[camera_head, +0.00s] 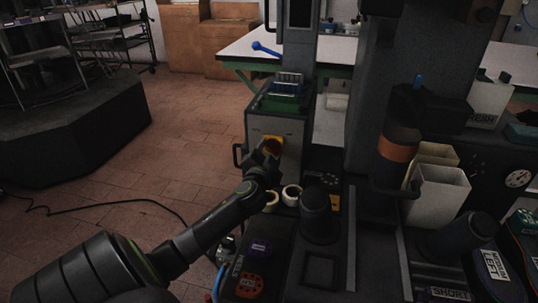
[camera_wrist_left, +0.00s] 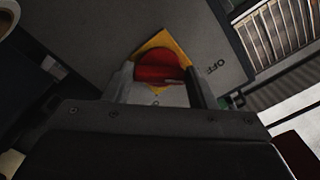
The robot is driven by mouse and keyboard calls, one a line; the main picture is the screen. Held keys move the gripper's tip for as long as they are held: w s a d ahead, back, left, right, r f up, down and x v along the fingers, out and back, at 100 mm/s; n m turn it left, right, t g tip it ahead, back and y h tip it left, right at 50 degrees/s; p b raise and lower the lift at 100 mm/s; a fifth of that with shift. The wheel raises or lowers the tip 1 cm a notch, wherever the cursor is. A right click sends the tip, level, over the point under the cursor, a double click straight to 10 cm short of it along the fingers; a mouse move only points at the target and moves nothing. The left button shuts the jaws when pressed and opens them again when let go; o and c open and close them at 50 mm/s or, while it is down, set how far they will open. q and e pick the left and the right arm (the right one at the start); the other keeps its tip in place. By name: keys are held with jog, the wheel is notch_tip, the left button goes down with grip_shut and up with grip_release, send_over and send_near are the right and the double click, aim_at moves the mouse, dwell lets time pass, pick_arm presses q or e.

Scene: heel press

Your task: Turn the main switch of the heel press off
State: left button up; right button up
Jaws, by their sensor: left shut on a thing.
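The main switch is a red rotary knob on a yellow plate (camera_head: 279,139), on the front of the grey press cabinet (camera_head: 290,165). In the left wrist view the red knob (camera_wrist_left: 158,67) sits between the two fingers of my left gripper (camera_wrist_left: 160,88), which is shut on it. The word OFF (camera_wrist_left: 215,67) is printed on the panel to the right of the yellow plate. In the head view my left gripper (camera_head: 268,149) reaches the switch and covers part of it. The knob's exact angle is hard to read. My right gripper is not seen.
Cream rolls (camera_head: 291,194) and a dark cylinder (camera_head: 318,216) stand below, near my left arm. Cream bins (camera_head: 437,195) are at the right. Open tiled floor (camera_head: 190,130) lies left.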

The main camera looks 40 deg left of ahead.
pick_arm(q)
jog(key=shift+f, duration=0.1)
dwell(0.3)
jog(key=o, duration=1)
jog(key=shift+s, duration=0.1)
jog(key=shift+p+v, duration=0.3)
jog(key=shift+v, duration=8.4)
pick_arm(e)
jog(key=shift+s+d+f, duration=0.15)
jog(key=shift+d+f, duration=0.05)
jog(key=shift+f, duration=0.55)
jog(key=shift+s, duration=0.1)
